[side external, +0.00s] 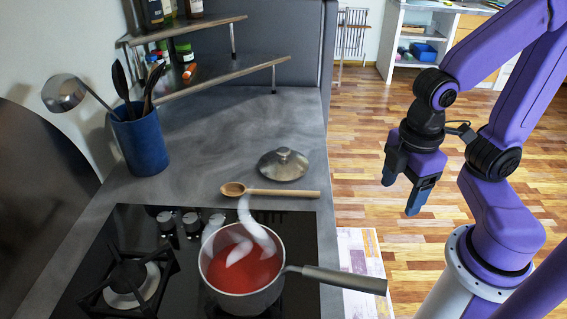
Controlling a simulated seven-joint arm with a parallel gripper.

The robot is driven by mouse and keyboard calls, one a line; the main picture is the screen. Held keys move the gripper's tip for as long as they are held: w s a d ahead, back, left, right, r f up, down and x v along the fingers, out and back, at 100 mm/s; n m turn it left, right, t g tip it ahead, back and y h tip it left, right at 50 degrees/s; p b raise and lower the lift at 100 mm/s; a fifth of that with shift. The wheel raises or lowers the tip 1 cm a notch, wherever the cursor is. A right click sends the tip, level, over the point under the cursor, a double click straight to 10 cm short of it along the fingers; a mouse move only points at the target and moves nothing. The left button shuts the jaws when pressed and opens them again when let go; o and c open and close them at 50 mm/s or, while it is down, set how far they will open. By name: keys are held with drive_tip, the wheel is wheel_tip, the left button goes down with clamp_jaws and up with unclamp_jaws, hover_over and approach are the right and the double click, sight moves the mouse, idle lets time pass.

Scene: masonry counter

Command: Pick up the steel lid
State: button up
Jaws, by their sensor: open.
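The steel lid (283,165) lies flat on the grey counter with its round knob up, just behind the wooden spoon. My gripper (401,194) hangs to the right of the counter, over the floor side, with its fingers pointing down. Its two fingers are apart and nothing shows between them. It is well to the right of the lid and not touching it.
A wooden spoon (270,191) lies in front of the lid. A pot (243,299) of red sauce with rising steam stands on the black stove (190,285), its handle jutting right. A blue utensil holder (140,143) and corner shelves (222,77) stand at left.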

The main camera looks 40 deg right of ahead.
drive_tip(key=w+a+f+n+t+h, duration=0.1)
drive_tip(key=w+a+n+h, duration=0.2)
drive_tip(key=w, duration=0.6)
drive_tip(key=w+a+f+n+t+h, duration=0.15)
drive_tip(key=w+a+h, duration=0.25)
drive_tip(key=w, duration=0.4)
drive_tip(key=n+t+h, duration=0.2)
drive_tip(key=n+h, duration=0.3)
approach(281, 154)
drive_tip(key=x, duration=1.1)
drive_tip(key=shift+w+d+f, duration=0.15)
drive_tip(key=shift+w+d, duration=0.1)
drive_tip(key=shift+d, duration=0.05)
drive_tip(key=c, duration=1.2)
